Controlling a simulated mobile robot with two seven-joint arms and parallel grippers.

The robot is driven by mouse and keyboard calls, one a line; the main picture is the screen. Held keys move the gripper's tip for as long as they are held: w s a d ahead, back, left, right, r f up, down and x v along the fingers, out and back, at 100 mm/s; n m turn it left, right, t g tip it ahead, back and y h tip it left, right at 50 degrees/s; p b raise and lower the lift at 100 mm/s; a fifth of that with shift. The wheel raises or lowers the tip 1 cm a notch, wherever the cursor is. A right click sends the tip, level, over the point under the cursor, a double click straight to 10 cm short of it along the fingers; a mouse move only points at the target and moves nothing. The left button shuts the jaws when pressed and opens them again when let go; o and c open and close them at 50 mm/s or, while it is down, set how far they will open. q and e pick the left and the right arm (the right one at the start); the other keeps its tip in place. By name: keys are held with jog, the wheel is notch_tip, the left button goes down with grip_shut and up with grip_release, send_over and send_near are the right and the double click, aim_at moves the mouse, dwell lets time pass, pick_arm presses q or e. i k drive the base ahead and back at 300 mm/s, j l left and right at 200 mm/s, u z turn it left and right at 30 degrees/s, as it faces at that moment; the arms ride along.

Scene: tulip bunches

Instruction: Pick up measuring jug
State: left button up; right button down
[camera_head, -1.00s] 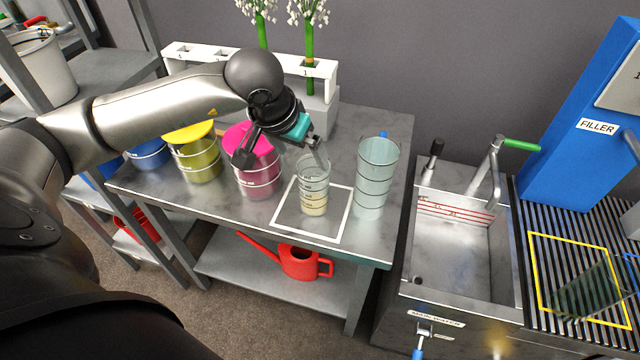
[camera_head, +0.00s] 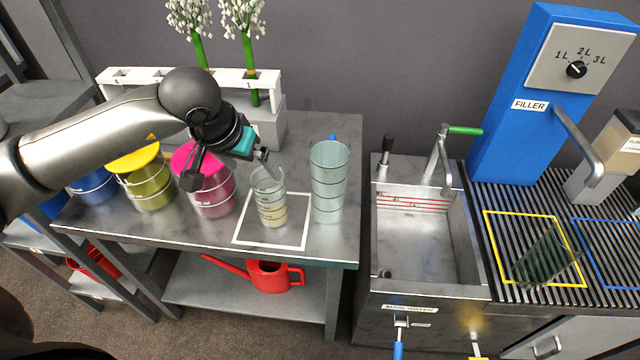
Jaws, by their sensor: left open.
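A clear cup-shaped measuring jug (camera_head: 271,211) with printed scale marks stands upright inside a white square outline on the grey metal table (camera_head: 330,245). It has a cream-coloured layer in its lower part. My left gripper (camera_head: 266,163) is open, with its fingertips close to the jug's rim at the back. I cannot tell whether a finger touches the rim or reaches inside. The jug's far rim is partly hidden by the fingers. My right gripper is not in view.
A larger clear ringed container (camera_head: 329,185) stands close to the jug's right. Pink (camera_head: 208,190), yellow (camera_head: 148,180) and blue buckets stand left. Behind is a white rack (camera_head: 262,80) with flowers. A sink (camera_head: 415,245) and blue filler (camera_head: 520,90) are at right.

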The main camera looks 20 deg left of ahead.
aim_at(329, 160)
jog(key=j+z, duration=0.4)
jog(key=i+j+z, duration=0.1)
jog(key=j+z, duration=0.55)
jog(key=z, duration=0.15)
